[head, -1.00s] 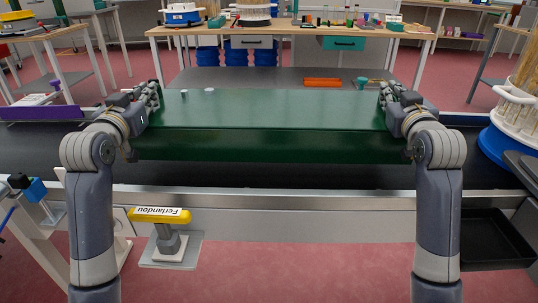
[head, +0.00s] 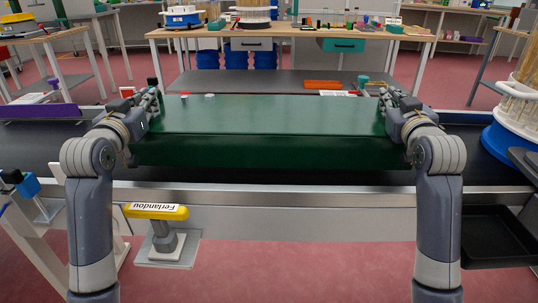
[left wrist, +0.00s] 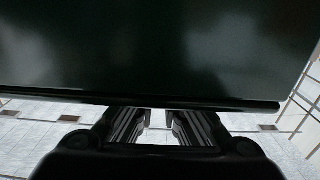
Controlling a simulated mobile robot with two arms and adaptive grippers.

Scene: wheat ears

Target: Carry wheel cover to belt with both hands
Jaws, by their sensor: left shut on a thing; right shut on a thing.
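The wheel cover looks to be the large dark green box-shaped piece (head: 270,150) held level between my arms in the head view. It is over the dark belt (head: 270,178); I cannot tell whether it touches it. My left gripper (head: 150,105) is shut on its left end and my right gripper (head: 388,103) is shut on its right end. In the left wrist view the cover (left wrist: 150,50) fills the upper part as a dark panel, above the left gripper's fingers (left wrist: 158,125). The fingertips are partly hidden in both views.
A yellow-topped stand (head: 160,212) is in front of the belt's metal edge. A blue-and-white holder with wheat ears (head: 510,135) stands at the right, and a purple-edged tray (head: 40,112) at the left. A wooden table (head: 290,33) with tools is behind.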

